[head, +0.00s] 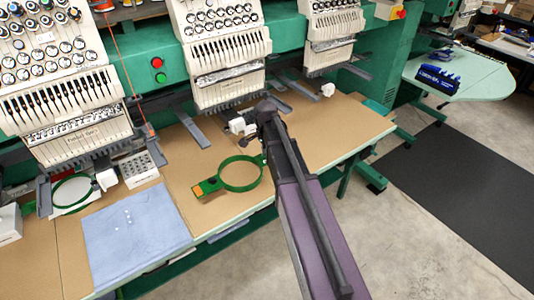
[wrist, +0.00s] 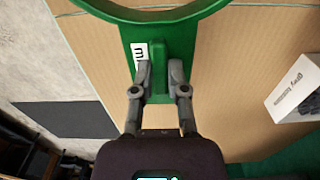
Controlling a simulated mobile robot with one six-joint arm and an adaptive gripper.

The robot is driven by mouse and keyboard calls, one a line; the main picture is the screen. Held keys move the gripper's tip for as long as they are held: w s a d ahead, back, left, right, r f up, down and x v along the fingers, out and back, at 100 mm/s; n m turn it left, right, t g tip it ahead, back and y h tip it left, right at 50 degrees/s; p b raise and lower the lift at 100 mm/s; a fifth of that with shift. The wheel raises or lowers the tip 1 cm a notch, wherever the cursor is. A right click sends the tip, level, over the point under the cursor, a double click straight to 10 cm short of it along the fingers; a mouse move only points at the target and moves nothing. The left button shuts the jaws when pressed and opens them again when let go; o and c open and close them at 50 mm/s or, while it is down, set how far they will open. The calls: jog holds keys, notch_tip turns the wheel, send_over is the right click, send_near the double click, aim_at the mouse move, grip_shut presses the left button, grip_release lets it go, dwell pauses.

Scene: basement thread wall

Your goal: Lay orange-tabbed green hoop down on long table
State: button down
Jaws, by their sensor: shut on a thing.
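The green hoop (head: 260,182) with an orange tab (head: 197,190) on its left side is over the brown top of the long table (head: 335,130). In the wrist view my gripper (wrist: 158,74) is shut on the hoop's green bracket (wrist: 158,50), which carries a white label with a black letter. The ring (wrist: 150,14) curves away beyond the fingers, partly out of frame. In the head view my arm hides the gripper and the hoop's right end. I cannot tell whether the hoop touches the tabletop.
Embroidery heads (head: 215,50) overhang the table's back. A blue cloth (head: 135,235) and another green hoop with white fabric (head: 72,192) lie to the left. A white box (wrist: 297,92) is at the right in the wrist view. Tabletop right of my arm is mostly clear.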

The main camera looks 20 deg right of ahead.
jog(key=shift+f+b, duration=1.05)
jog(key=shift+f, duration=0.35)
jog(key=c, duration=0.6)
grip_release()
